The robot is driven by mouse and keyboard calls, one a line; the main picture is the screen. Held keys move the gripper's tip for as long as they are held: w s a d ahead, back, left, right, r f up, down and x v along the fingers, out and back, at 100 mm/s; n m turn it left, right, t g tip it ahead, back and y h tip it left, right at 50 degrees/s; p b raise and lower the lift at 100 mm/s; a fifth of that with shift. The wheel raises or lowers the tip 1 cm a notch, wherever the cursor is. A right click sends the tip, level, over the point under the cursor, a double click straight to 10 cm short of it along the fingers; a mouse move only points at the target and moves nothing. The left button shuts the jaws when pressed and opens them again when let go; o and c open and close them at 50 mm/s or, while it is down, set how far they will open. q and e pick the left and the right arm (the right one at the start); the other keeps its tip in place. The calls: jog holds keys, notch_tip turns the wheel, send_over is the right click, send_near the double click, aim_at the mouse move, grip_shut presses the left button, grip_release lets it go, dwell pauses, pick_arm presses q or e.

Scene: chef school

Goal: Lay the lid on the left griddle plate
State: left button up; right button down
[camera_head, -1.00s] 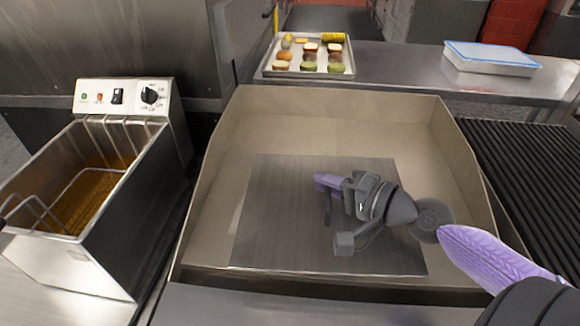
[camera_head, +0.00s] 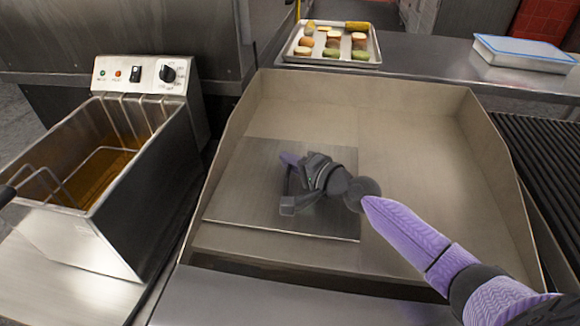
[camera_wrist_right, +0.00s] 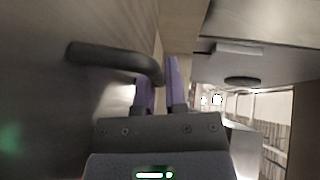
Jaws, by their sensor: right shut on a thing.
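The lid (camera_head: 240,190) is a flat, square, dark metal plate. In the head view it is over the left and middle part of the griddle (camera_head: 420,140), inside the raised tan walls. My right gripper (camera_head: 290,160) is over the lid and shut on its dark bar handle, largely hidden by the gripper in the head view. In the right wrist view the handle (camera_wrist_right: 110,60) runs to the purple fingers (camera_wrist_right: 162,88), with the lid's face (camera_wrist_right: 50,110) beside it. I cannot tell how much gap is under the lid. My left gripper is not in view.
A deep fryer (camera_head: 120,200) with a wire basket stands left of the griddle. Behind are a tray of buns and patties (camera_head: 330,58) and a white, blue-rimmed container (camera_head: 525,52). A black ribbed grill (camera_head: 545,150) lies to the right. The griddle's right half is clear.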

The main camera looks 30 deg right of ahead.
jog(key=shift+r, duration=0.1)
jog(key=shift+f, duration=0.2)
jog(key=c, duration=0.7)
grip_release()
jog(key=shift+r, duration=0.15)
jog(key=shift+s+d+r, duration=0.1)
jog(key=shift+s, duration=0.15)
jog(key=v, duration=1)
jog(key=shift+s+d, duration=0.1)
jog(key=shift+s, duration=0.2)
jog(key=shift+s+d, duration=0.1)
jog(key=shift+s, duration=0.2)
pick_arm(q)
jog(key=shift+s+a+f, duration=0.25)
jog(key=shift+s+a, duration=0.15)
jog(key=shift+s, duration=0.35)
pick_arm(e)
jog(key=shift+s, duration=0.15)
